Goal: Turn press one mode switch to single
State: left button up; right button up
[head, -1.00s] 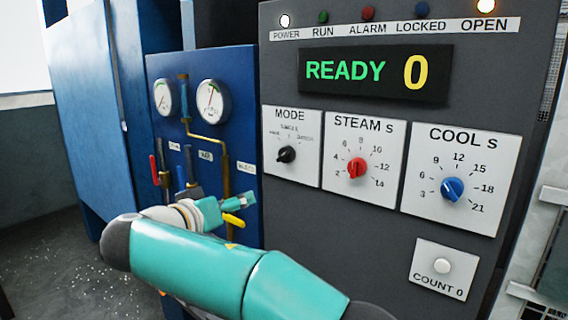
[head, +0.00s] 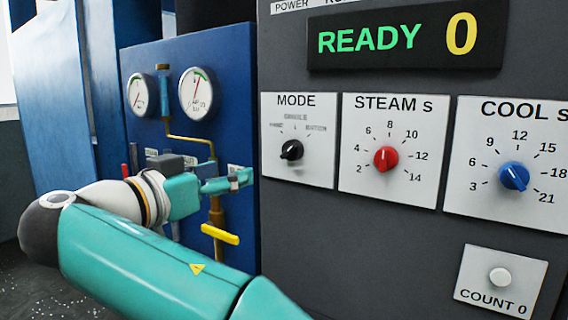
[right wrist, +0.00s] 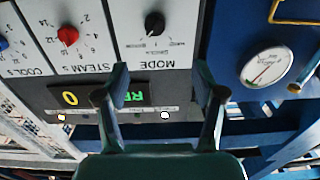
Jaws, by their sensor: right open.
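The mode switch is a black knob (head: 291,150) on a white MODE plate (head: 298,181) on the grey press panel. Its marks are small, with SINGLE at the top middle; I cannot tell which mark it points to. My right gripper (head: 243,179) is open and empty, left of the plate and a little lower than the knob in the head view, apart from it. In the right wrist view the panel is upside down, and the knob (right wrist: 154,22) lies beyond the open fingers (right wrist: 162,78). My left gripper is in neither view.
Right of MODE are the red STEAM knob (head: 386,158), the blue COOL knob (head: 513,176) and the COUNT button (head: 500,277). The display (head: 405,42) reads READY 0. A blue panel with gauges (head: 196,94), pipes and a yellow valve handle (head: 220,234) stands behind my right arm.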

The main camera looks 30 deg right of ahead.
aim_at(286, 154)
jog(key=p+x, duration=0.1)
jog(key=x, duration=0.4)
jog(key=p+x, duration=0.1)
jog(key=x, duration=0.5)
jog(key=s+p+x, duration=0.1)
jog(key=x, duration=0.5)
jog(key=shift+d+r, duration=0.1)
jog(key=shift+d, duration=0.1)
jog(key=c, duration=1.2)
